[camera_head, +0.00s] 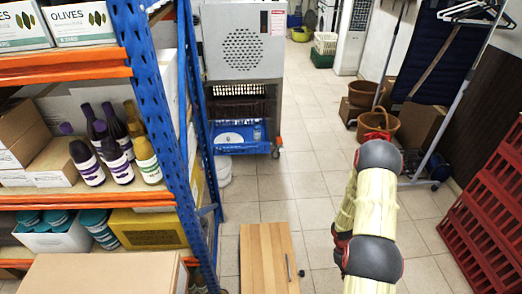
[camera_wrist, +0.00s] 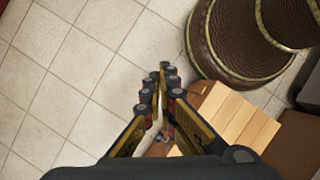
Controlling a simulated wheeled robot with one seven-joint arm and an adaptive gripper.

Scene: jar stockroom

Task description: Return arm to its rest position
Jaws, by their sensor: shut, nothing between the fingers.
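My gripper (camera_wrist: 163,85) shows in the wrist view with its fingertips together, shut and empty. In the head view my arm rises at the right of centre, bent at the dark joints. The gripper itself is not clearly visible there.
A blue and orange shelf rack (camera_head: 165,110) with bottles (camera_head: 115,140) and boxes stands at left. A wooden cabinet (camera_head: 268,258) stands at the bottom centre. Red crates (camera_head: 490,210) and a clothes rail (camera_head: 462,90) are at right. The middle aisle floor (camera_head: 310,130) is clear.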

